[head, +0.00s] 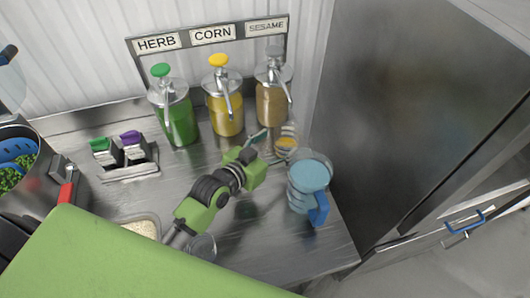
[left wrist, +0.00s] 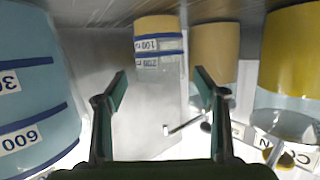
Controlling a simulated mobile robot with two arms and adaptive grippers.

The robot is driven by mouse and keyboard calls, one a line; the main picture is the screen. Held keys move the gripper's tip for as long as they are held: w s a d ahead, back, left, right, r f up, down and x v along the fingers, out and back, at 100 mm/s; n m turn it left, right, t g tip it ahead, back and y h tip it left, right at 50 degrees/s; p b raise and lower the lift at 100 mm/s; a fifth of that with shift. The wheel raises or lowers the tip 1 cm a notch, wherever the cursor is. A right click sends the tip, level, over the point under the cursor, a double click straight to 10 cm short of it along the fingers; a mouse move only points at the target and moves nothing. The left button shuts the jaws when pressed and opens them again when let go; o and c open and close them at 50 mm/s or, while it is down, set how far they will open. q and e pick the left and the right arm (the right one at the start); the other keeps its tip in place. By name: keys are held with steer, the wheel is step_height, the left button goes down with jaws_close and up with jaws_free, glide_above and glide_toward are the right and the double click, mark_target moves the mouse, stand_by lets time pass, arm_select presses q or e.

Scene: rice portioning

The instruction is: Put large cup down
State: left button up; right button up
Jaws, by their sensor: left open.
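The large cup (head: 306,186), blue with a blue handle, stands upright on the metal counter right of my left gripper (head: 262,141). In the left wrist view the large cup (left wrist: 30,95) fills the left side and shows a 600 mark. My left gripper (left wrist: 161,76) is open there, with nothing held between its fingers. A smaller clear cup (left wrist: 158,75) with a yellowish top band stands ahead, between the fingers in the picture; it also shows in the head view (head: 287,142). My right gripper is not in view.
HERB (head: 178,115), CORN (head: 225,108) and SESAME (head: 270,98) pump bottles line the back. A small rack (head: 128,165) stands at left. A clear cup (head: 203,247) and a container of pale grains (head: 140,226) are nearer. Bare counter lies right of the clear cup.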

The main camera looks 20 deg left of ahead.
arm_select(q)
steer(key=v, duration=0.5)
steer(key=shift+s+a+r+b, duration=0.1)
steer(key=shift+s+a+b, duration=0.05)
steer(key=shift+s+b, duration=0.25)
